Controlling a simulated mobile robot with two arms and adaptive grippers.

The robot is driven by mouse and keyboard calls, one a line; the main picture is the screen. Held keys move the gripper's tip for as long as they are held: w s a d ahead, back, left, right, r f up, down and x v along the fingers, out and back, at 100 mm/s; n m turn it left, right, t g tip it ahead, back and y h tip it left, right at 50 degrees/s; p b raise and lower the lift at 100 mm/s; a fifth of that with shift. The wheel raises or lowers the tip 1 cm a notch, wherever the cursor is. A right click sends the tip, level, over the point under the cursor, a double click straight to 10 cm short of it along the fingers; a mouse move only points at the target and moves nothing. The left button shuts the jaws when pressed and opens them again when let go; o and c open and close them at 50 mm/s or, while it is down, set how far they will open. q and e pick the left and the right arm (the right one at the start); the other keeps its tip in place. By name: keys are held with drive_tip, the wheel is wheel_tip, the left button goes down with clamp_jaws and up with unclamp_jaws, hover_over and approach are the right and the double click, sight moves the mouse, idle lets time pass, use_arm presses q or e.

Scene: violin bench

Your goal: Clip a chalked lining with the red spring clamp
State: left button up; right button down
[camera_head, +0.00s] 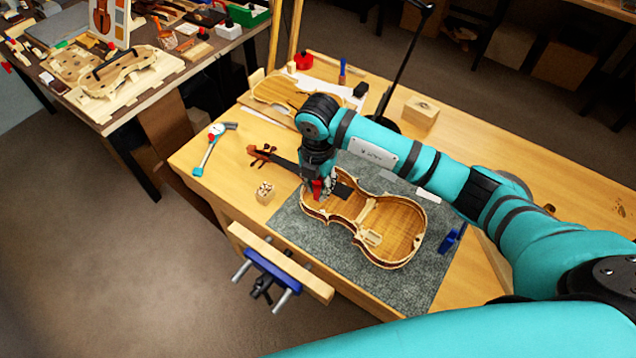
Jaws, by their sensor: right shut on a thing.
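The open violin body (400,222) lies on the grey mat (300,232), its inside and its pale rib edges showing. The red spring clamp (317,187) is at the upper-left end of the body, near the rib edge. My right gripper (318,183) points down there and is shut on the red clamp. The gripper hides much of the clamp, so I cannot tell whether its jaws touch the lining. Chalk marks are too small to make out. My left gripper is not in view.
A dark neck with a brown scroll (262,154) lies beside the body. A small wooden block (265,191) stands left of the mat, a blue clamp (450,241) at its right. A vise (275,268) juts from the bench front.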

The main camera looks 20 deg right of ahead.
drive_tip(key=shift+f+b, duration=2.3)
drive_tip(key=shift+f, duration=0.65)
drive_tip(key=shift+f+b, duration=1.6)
drive_tip(key=shift+f, duration=0.4)
drive_tip(key=c, duration=1.1)
unclamp_jaws()
drive_tip(key=shift+r, duration=0.15)
wheel_tip(320, 180, up, 12)
drive_tip(key=shift+f, duration=0.1)
drive_tip(key=shift+s+f, duration=0.1)
